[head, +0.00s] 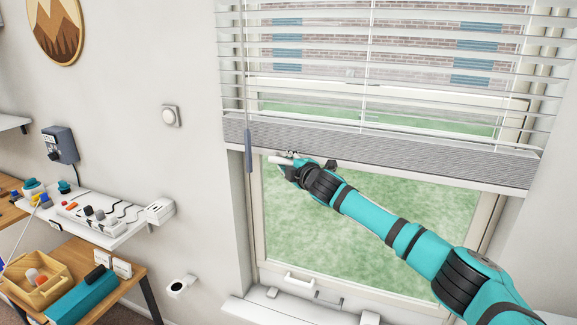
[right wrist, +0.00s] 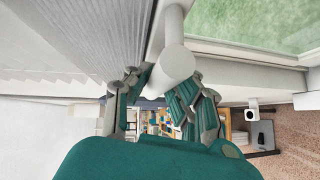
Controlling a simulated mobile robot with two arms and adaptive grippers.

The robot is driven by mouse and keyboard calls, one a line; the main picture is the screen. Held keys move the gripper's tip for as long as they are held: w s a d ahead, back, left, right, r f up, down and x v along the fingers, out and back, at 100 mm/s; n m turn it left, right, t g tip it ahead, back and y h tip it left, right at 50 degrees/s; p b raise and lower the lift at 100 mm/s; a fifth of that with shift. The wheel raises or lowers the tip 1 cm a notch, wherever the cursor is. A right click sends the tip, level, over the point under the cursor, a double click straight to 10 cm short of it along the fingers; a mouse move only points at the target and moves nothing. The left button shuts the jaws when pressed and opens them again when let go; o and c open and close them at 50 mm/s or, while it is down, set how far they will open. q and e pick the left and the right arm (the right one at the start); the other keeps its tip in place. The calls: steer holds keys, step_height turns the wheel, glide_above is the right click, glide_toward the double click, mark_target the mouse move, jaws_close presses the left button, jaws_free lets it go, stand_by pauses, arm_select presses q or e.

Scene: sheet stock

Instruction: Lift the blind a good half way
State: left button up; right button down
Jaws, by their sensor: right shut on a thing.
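The white slatted blind (head: 380,100) hangs over the upper part of the window in the head view. Its slats stack on a thick grey bottom band (head: 400,152), below which the glass is uncovered. A white round handle (right wrist: 176,62) sticks out at the rail's underside; in the head view its end (head: 279,159) shows near the rail's left part. My right gripper (head: 298,164) is shut on this handle, with its fingers on both sides of it in the right wrist view (right wrist: 160,98). My left gripper is not in view.
A blue-grey cord tassel (head: 248,152) hangs just left of my right gripper. The window sill (head: 250,308) and a white window handle (head: 299,283) lie below. A shelf (head: 110,235) with switches and a wooden table (head: 130,275) with a basket (head: 38,285) stand left.

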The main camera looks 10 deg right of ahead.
steer(key=shift+r, duration=0.15)
steer(key=c, duration=1.2)
jaws_free()
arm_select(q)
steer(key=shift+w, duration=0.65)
arm_select(e)
steer(key=shift+o, duration=0.2)
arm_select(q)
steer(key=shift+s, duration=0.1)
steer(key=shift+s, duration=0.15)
arm_select(e)
steer(key=v, duration=1.2)
